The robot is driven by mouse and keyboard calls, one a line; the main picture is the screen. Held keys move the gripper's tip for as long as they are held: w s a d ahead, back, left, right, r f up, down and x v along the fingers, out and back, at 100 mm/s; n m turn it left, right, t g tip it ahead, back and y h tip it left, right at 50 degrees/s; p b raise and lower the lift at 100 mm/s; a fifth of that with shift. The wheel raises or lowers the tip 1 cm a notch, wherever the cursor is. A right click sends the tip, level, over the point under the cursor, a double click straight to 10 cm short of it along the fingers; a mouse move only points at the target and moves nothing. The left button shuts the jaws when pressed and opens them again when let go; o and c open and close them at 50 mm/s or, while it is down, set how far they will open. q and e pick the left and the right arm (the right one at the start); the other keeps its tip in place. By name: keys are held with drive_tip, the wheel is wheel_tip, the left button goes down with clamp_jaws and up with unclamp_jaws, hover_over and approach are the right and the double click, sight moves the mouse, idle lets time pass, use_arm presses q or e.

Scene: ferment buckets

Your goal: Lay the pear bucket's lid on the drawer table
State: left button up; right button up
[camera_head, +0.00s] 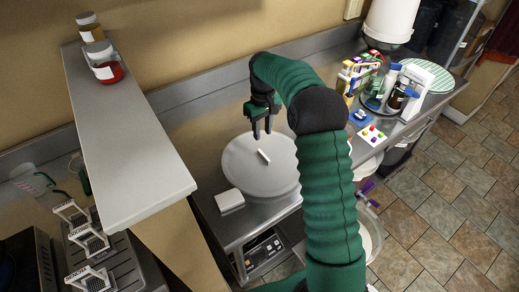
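A large round pale grey disc (240,172), which looks like a lid, lies flat on the steel counter above a unit with a display. A small white bar (264,156) is on its middle. I cannot tell whether it is the pear bucket's lid. My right gripper (262,133) points down over the far part of the disc, near the white bar. Its fingers are apart with nothing between them. A pale bucket (367,240) with purple parts shows at the lower right, partly hidden by my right arm. No pear mark is readable. My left gripper is out of view.
A white block (229,200) lies left of the disc. A raised grey shelf (125,140) with jars stands at the left. Bottles (398,97), colourful small items (373,134) and a striped round plate (432,75) crowd the right counter. Tiled floor (450,200) is open at right.

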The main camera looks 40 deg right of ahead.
drive_tip(key=s+a+f+t, duration=0.1)
drive_tip(key=s+a+f, duration=0.1)
drive_tip(key=s+a, duration=0.7)
drive_tip(key=s+a+f+n+t, duration=0.1)
drive_tip(key=s+a+f, duration=0.1)
drive_tip(key=s+a, duration=0.7)
drive_tip(key=a, duration=0.6)
drive_tip(key=shift+f+t, duration=0.3)
drive_tip(key=shift+s+a, duration=0.1)
